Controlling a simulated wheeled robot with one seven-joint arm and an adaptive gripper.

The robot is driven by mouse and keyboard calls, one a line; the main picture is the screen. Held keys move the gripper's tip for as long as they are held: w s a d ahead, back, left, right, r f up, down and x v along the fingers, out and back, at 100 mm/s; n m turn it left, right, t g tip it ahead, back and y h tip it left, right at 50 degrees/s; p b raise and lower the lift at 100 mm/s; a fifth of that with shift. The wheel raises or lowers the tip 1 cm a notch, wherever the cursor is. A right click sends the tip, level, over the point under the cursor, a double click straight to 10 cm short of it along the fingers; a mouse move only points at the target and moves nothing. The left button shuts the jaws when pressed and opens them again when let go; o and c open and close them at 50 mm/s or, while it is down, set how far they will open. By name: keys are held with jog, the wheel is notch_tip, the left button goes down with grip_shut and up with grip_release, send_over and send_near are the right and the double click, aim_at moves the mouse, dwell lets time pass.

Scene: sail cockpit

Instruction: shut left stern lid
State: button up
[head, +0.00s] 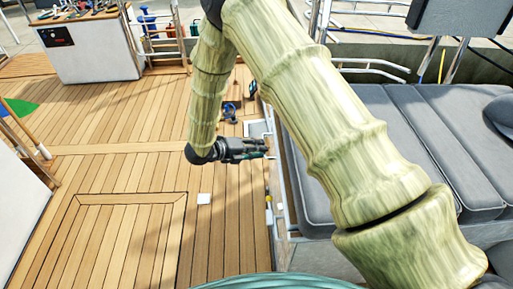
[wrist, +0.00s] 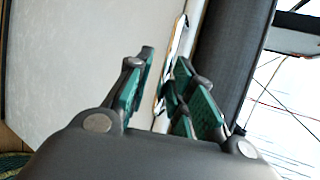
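My gripper (head: 258,149) is beside the seat locker's side, low along the bench's left edge. In the wrist view its green-padded fingers (wrist: 165,68) stand apart, with a gap between them. A broad pale panel (wrist: 80,60) fills the left of the wrist view, and a thin light strip with a dark edge (wrist: 178,42) runs beyond the fingertips. I cannot tell whether the panel is the left stern lid, or whether the fingers touch the strip. A small pale framed panel (head: 257,128) shows just behind my gripper in the head view.
Grey cushions (head: 375,115) cover the bench at right; a dark cushion (wrist: 232,50) also borders the wrist view. A white cabinet (head: 90,50) stands at the back left. Small blue and dark items (head: 230,112) lie beyond my gripper. The plank deck (head: 120,165) is mostly clear.

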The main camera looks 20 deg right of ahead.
jog(key=shift+o, duration=0.9)
jog(key=shift+s+f, duration=0.1)
jog(key=shift+f, duration=0.7)
jog(key=shift+r, duration=0.25)
jog(key=shift+r, duration=0.1)
jog(key=v, duration=1.2)
jog(key=shift+d, duration=0.15)
